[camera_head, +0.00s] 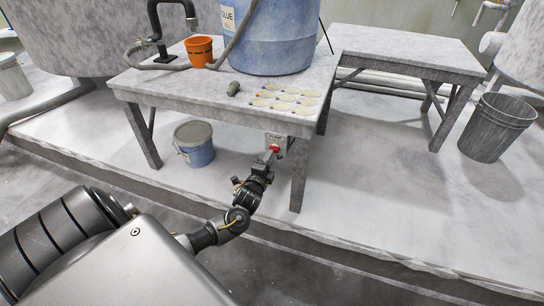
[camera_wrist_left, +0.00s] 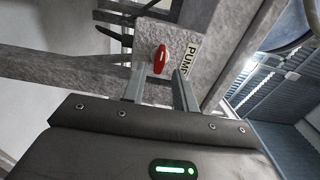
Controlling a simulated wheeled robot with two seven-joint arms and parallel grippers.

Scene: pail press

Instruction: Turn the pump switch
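The pump switch is a red knob (camera_wrist_left: 160,59) on a grey box labelled "PUMP" (camera_wrist_left: 178,62), fixed under the front edge of the table. It also shows in the head view (camera_head: 276,149). My left gripper (camera_head: 271,155) is right in front of the switch. In the left wrist view the two fingers (camera_wrist_left: 161,78) are apart, with the knob showing beyond and between their tips. I cannot tell whether the fingertips touch the knob. The fingers hold nothing that I can see. My right gripper is not in view.
The switch hangs beside a table leg (camera_head: 299,180). On the table (camera_head: 190,97) stand an orange pail (camera_head: 200,52), a blue glue drum (camera_head: 275,42) and several pale discs (camera_head: 285,97). A lidded blue bucket (camera_head: 195,145) is under the table. A grey bin (camera_head: 495,128) stands at right.

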